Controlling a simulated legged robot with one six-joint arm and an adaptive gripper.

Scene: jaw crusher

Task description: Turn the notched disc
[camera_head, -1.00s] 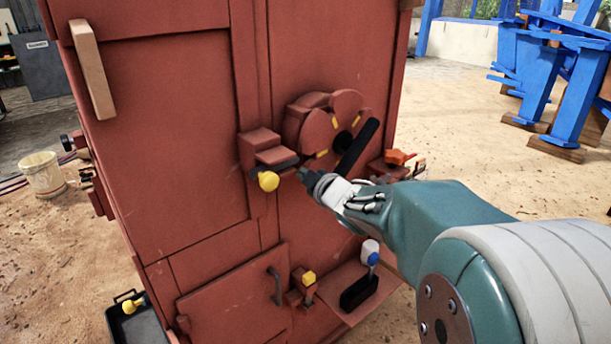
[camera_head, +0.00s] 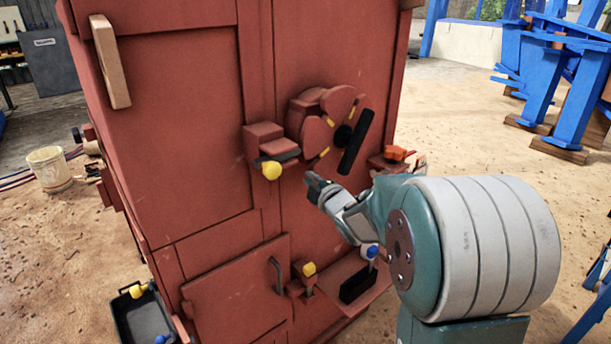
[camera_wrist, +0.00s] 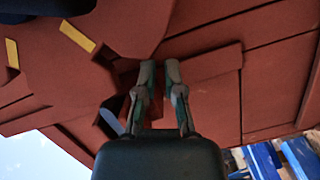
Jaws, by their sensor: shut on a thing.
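The red notched disc (camera_head: 318,135) is mounted on the front of the red machine, with rounded lobes, yellow marks and a dark hub. A black bar (camera_head: 357,141) slants across its right side. My gripper (camera_head: 314,184) is at the disc's lower edge, reaching up from below right. In the wrist view, a rounded lobe of the disc (camera_wrist: 130,25) is at the upper left, just beyond the fingers.
A yellow-knobbed lever (camera_head: 271,170) sticks out left of the disc. An orange handle (camera_head: 398,153) is at right. Below are another yellow knob (camera_head: 309,268), a shelf with a black block (camera_head: 357,284) and a hatch handle (camera_head: 275,274).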

